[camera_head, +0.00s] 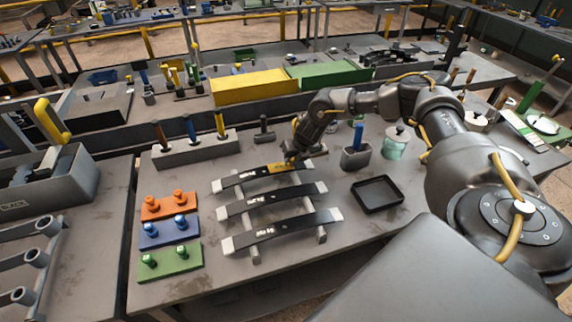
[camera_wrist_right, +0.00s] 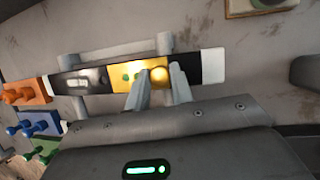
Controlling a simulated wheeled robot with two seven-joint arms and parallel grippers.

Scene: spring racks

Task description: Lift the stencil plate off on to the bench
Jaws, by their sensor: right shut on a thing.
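The stencil plate (camera_head: 278,169) is a small yellow plate. It lies across the dark far leaf spring (camera_head: 241,179), right of that spring's middle. In the right wrist view the stencil plate (camera_wrist_right: 122,77) shows a green mark and a round yellow knob at the fingertips. My right gripper (camera_head: 291,160) reaches down to the plate from above and is shut on it, apparently at the knob. The fingers (camera_wrist_right: 158,88) partly cover the plate there. I see no clear gap between plate and spring. My left gripper is not in view.
Two more leaf springs, the middle one (camera_head: 272,200) and the near one (camera_head: 280,230), lie on the rack. A black tray (camera_head: 377,209) stands to the right. Orange (camera_head: 169,209), blue and green peg blocks stand left. Bare bench (camera_head: 330,240) lies right of the rack.

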